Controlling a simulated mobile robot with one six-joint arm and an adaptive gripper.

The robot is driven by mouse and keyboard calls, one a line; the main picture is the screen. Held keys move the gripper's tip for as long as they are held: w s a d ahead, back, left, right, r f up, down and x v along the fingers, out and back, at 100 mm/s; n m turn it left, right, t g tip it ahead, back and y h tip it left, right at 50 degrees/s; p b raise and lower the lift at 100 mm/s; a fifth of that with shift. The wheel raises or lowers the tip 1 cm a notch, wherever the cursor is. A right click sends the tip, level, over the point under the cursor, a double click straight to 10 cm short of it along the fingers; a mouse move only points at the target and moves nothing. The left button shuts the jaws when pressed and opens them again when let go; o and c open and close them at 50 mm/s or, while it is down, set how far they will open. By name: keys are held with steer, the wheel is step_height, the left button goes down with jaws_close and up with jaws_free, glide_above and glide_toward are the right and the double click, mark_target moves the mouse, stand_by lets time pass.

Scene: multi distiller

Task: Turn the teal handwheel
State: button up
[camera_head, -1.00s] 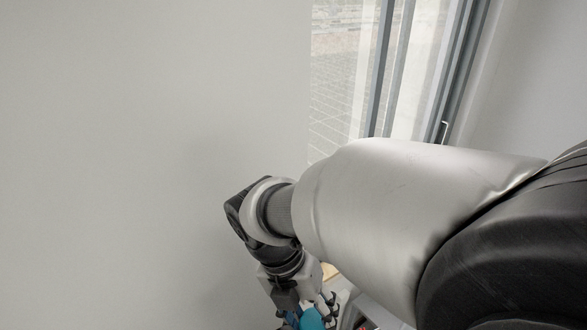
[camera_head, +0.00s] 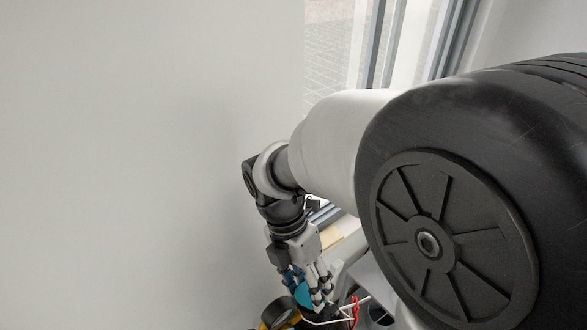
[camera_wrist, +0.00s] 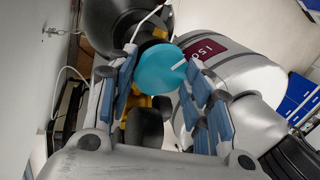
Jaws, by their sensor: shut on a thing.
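The teal handwheel (camera_wrist: 160,69) is a round disc with a white mark, seen in the middle of the wrist view. It also shows in the head view at the bottom, as a small teal patch (camera_head: 302,296) partly covered by the fingers. My gripper (camera_wrist: 158,82) has its blue-padded fingers on either side of the wheel and is shut on it. In the head view my gripper (camera_head: 308,292) points down at the wheel from above. What lies under the wheel is mostly hidden; yellow and black parts show below it in the wrist view.
A large silver cylinder with a dark red label (camera_wrist: 206,47) stands close to the right in the wrist view. Blue bins (camera_wrist: 297,95) are farther right. In the head view, a black-and-yellow round part (camera_head: 279,314) and a red piece (camera_head: 355,308) sit near the fingers. A plain wall fills the left.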

steer(key=m, duration=0.3)
steer(key=m+g+y+p, duration=0.1)
steer(key=shift+d+m, duration=0.25)
steer(key=shift+m, duration=0.15)
steer(key=shift+d+f+m+y, duration=0.15)
steer(key=shift+m+y, duration=0.75)
steer(key=shift+m, duration=1.3)
steer(key=o, duration=1.1)
steer(key=shift+w+r, duration=0.1)
steer(key=shift+r, duration=0.1)
steer(key=shift+w+r, duration=0.15)
steer(key=shift+r, duration=0.15)
steer(key=v, duration=1.1)
